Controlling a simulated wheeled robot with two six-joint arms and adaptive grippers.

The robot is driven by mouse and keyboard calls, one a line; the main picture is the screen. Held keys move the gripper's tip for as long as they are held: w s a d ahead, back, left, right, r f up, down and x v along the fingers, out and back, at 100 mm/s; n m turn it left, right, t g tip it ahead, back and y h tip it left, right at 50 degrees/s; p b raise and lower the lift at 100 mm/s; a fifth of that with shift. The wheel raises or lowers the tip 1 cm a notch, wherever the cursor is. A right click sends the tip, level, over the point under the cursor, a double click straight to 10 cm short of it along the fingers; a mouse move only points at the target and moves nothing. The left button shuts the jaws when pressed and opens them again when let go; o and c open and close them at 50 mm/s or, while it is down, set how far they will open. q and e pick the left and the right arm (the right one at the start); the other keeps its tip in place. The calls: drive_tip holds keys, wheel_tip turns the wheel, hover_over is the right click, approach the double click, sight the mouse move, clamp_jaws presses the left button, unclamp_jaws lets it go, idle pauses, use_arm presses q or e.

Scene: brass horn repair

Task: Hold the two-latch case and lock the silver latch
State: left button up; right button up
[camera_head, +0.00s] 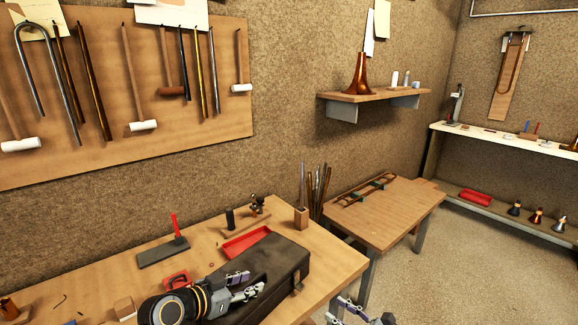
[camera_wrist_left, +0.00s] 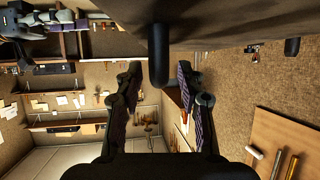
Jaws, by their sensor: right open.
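The dark case (camera_head: 270,262) lies on the workbench in the head view, its lid down. A small brass-coloured latch (camera_head: 298,287) shows on its front side; I cannot make out a silver latch. My left gripper (camera_head: 244,285) is at the case's near left part, fingers apart. In the left wrist view the case's dark surface (camera_wrist_left: 225,32) fills the top, and a dark rounded bar (camera_wrist_left: 158,55) projects between the left fingers (camera_wrist_left: 160,78) with gaps on both sides. My right gripper (camera_head: 348,308) is open and empty at the bottom edge, right of the bench and partly cut off.
A red tray (camera_head: 245,243) sits right behind the case. A lower wooden table (camera_head: 390,215) stands right, with floor between.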

use_arm(q)
drive_tip(key=v, duration=1)
drive_tip(key=shift+s+a, duration=0.15)
drive_tip(key=shift+a, duration=0.2)
drive_tip(key=shift+s+a+r, duration=0.2)
drive_tip(key=shift+s+r, duration=0.1)
drive_tip(key=shift+s, duration=0.05)
drive_tip(key=shift+s+r, duration=0.15)
drive_tip(key=shift+s, duration=0.05)
